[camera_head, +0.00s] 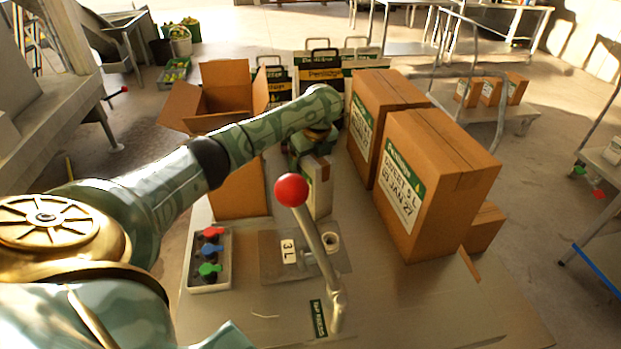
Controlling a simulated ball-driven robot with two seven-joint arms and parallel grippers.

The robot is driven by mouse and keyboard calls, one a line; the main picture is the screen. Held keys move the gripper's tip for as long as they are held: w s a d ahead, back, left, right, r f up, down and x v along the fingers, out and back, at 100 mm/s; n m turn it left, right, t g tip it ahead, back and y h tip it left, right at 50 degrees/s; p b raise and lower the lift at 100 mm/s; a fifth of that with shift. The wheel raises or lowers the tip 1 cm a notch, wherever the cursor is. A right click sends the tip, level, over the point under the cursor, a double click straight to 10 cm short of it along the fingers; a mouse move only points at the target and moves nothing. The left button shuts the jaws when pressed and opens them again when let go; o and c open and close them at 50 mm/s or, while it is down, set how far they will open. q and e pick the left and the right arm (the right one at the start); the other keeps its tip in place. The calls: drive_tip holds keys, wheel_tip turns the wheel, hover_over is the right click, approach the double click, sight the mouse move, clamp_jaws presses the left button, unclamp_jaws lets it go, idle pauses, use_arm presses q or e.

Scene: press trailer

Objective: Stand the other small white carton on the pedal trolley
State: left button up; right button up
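A small white carton (319,203) with a brown stripe stands upright on the metal bench, behind the red-knobbed lever. My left gripper (313,160) is at the carton's top; its fingers are mostly hidden by my arm, so I cannot tell whether they are closed on it. A trolley with green and red pedals (598,194), which looks like the pedal trolley, is cut off at the right edge. A whitish object (614,150), possibly the other carton, sits on it. My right gripper is not in view.
A lever with a red knob (291,190) rises in front of the carton. A button box (210,262) is to its left. Large brown cartons (436,180) block the right; an open box (238,195) stands left. A low cart (515,112) with small brown boxes is behind.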

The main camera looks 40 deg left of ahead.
use_arm(q)
drive_tip(key=shift+c, duration=1.2)
drive_tip(key=c, duration=1.5)
clamp_jaws()
